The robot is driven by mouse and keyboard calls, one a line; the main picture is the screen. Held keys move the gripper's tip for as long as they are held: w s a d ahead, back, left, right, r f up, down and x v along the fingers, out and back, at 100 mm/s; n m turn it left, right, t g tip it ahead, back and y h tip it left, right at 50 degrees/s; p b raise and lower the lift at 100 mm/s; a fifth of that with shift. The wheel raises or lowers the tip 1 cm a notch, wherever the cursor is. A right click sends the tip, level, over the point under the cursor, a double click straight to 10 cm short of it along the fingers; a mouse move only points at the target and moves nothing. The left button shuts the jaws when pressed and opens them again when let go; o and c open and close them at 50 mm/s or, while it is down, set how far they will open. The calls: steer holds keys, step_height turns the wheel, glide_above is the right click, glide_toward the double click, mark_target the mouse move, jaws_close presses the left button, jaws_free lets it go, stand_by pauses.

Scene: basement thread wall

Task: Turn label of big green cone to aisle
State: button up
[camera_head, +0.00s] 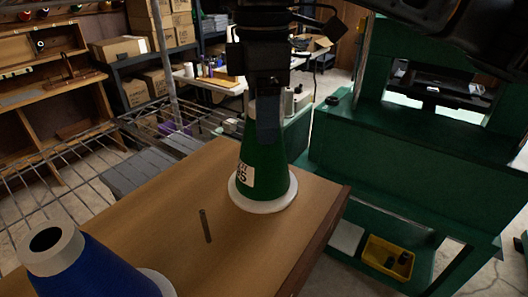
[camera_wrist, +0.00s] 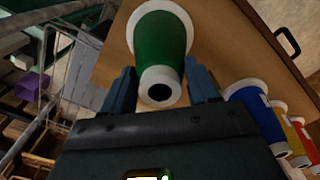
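The big green cone (camera_head: 262,160) stands upright on a wooden table, on a white round base. Its white label (camera_head: 246,176), with "85" readable, shows on the cone's left front side in the head view. My gripper (camera_head: 268,125) comes down from above, with a finger in front of the cone's upper part. In the wrist view the cone (camera_wrist: 161,40) lies between my two fingers (camera_wrist: 160,75), its white hollow top toward the camera. The fingers are very close to its sides; whether they touch it is unclear. The label does not show in the wrist view.
Yellow (camera_wrist: 290,130) and red (camera_wrist: 305,140) cones show in the wrist view. A green machine (camera_head: 400,150) stands right; a wire rack (camera_head: 85,165) left.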

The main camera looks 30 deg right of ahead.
steer(key=c, duration=0.5)
steer(key=shift+c, duration=0.2)
steer(key=shift+r+p, duration=0.25)
steer(key=shift+p, duration=0.25)
steer(key=n+p, duration=0.1)
steer(key=n, duration=0.3)
steer(key=shift+n, duration=0.3)
steer(key=n, duration=0.4)
steer(key=shift+n, duration=0.3)
steer(key=n, duration=0.3)
steer(key=shift+f, duration=0.1)
steer(key=n, duration=1)
